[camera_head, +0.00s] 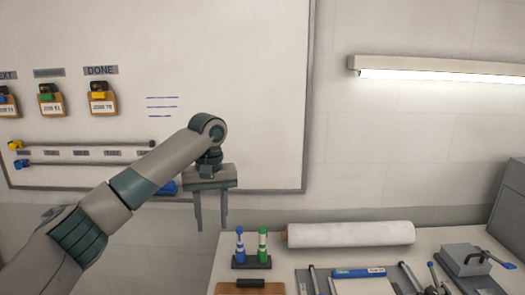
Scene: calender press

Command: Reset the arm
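My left arm (125,190) comes in from the lower left and reaches up toward the middle of the view. My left gripper (211,222) points down in front of the lower part of the whiteboard. Its two fingers are apart and nothing shows between them. It hangs above and left of the two bottles on the table, apart from them. My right gripper is not in view.
The whiteboard (235,70) carries clips with tags and two horizontal rails at the left. A table at the lower right holds a white roll (350,234), a blue and a green bottle (263,244) in a stand, a clipboard (250,288), several tools and a grey lever device (465,260).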

